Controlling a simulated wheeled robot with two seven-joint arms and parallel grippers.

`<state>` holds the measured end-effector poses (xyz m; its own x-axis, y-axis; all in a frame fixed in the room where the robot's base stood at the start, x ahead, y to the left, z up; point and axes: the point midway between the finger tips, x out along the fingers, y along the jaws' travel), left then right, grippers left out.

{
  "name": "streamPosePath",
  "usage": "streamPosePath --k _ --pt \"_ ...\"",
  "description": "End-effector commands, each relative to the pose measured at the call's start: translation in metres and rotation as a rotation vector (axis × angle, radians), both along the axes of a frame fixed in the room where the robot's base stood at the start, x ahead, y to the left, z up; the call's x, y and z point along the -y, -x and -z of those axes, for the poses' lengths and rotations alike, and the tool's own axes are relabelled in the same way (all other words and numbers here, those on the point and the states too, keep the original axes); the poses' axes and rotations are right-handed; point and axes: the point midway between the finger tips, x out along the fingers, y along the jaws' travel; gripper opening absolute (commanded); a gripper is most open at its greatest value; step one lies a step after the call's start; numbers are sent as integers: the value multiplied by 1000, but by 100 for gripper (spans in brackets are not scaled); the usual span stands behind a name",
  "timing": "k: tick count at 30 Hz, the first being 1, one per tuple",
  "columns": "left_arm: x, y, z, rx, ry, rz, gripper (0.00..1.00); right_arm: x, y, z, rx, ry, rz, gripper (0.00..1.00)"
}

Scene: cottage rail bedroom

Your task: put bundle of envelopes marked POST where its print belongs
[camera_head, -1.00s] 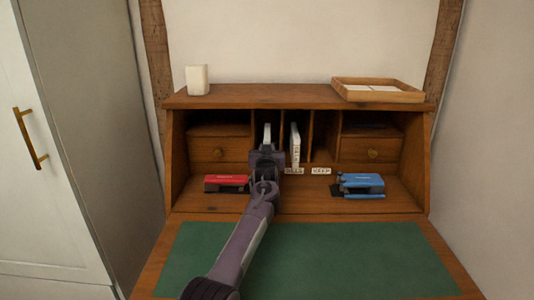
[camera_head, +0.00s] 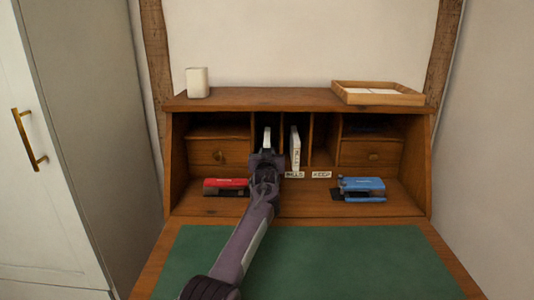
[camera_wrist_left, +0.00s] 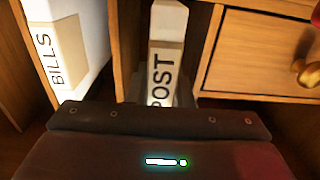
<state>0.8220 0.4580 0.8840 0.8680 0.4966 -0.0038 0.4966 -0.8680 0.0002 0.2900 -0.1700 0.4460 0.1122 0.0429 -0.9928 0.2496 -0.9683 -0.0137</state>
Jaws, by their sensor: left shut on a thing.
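The white envelope bundle marked POST (camera_wrist_left: 165,50) stands upright in a narrow slot of the desk. Its top part (camera_head: 267,136) shows above my left gripper in the head view. My left gripper (camera_head: 265,157) is shut on its lower front, and the wrist view shows the dark gripper body below the print. A white bundle marked BILLS (camera_head: 295,148) stands in the slot to the right; it also shows in the left wrist view (camera_wrist_left: 68,45). Small plates below read BILLS (camera_head: 294,175) and KEEP (camera_head: 321,175). Any plate behind my gripper is hidden. My right gripper is not in view.
A red stapler-like item (camera_head: 225,187) lies left of my arm and a blue punch-like item (camera_head: 360,188) lies right. Drawers flank the slots. A white cup (camera_head: 197,82) and a wooden tray (camera_head: 378,97) stand on top. The green desk mat (camera_head: 330,260) is clear.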

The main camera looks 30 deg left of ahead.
Motion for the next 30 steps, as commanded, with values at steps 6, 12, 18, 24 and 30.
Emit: streamPosePath --k 6,12,18,24,30 --pt "0 0 -1 2 0 0 28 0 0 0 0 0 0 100" --pt "0 0 -1 1 0 0 45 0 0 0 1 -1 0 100" --pt "0 0 1 -1 0 0 45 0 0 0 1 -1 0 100" --pt "5 9 1 0 -1 0 45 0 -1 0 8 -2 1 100" --pt "18 30 1 0 -1 2 45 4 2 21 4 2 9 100"
